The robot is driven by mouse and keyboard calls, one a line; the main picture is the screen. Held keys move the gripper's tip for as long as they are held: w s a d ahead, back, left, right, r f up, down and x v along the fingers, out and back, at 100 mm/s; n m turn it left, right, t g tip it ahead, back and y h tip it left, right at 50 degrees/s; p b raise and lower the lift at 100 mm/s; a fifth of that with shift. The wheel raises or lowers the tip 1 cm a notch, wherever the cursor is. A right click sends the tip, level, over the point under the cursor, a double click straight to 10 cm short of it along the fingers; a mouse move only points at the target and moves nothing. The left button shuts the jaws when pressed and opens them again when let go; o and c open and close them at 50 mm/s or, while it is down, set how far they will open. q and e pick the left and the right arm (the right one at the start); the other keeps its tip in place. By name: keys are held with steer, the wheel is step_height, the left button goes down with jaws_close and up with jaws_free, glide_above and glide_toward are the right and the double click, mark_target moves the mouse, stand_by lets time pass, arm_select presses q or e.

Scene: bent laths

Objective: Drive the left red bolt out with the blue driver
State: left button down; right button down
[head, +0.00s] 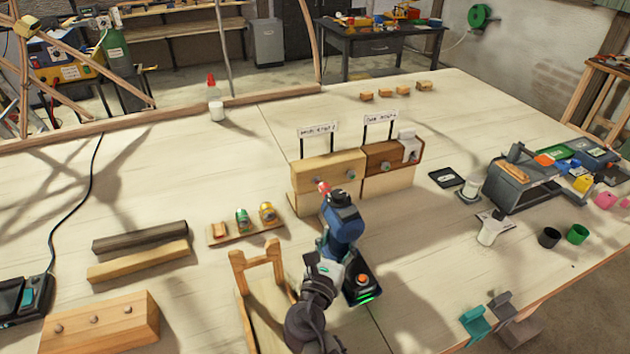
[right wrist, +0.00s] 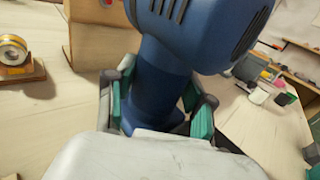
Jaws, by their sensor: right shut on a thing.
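The blue driver (head: 342,222) is upright in my right gripper (head: 328,262), in front of the light wooden block (head: 318,172). In the right wrist view the gripper's teal-padded fingers close around the driver's blue handle (right wrist: 158,85). The left red bolt (head: 323,187) shows at the lower front of the light block, just beside the driver's head. I cannot tell whether the driver touches it. My left gripper is not in view.
A dark wooden block (head: 392,155) adjoins on the right. A small rack with coloured rolls (head: 219,238) and a wooden frame (head: 247,290) lie left. A dark stand with a green light (head: 372,292) sits close right of my arm.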

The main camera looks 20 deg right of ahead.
steer(key=shift+w+a+f+b, duration=0.2)
steer(key=shift+w+f+b, duration=0.1)
steer(key=shift+w, duration=0.1)
steer(key=shift+w+a+f+b, duration=0.15)
steer(key=shift+w+a+b, duration=0.05)
steer(key=shift+w+b, duration=0.15)
steer(key=shift+w, duration=0.85)
stand_by(0.5)
steer(key=shift+d+p, duration=0.15)
steer(key=shift+p, duration=0.25)
stand_by(0.3)
steer(key=shift+f, duration=0.15)
stand_by(0.5)
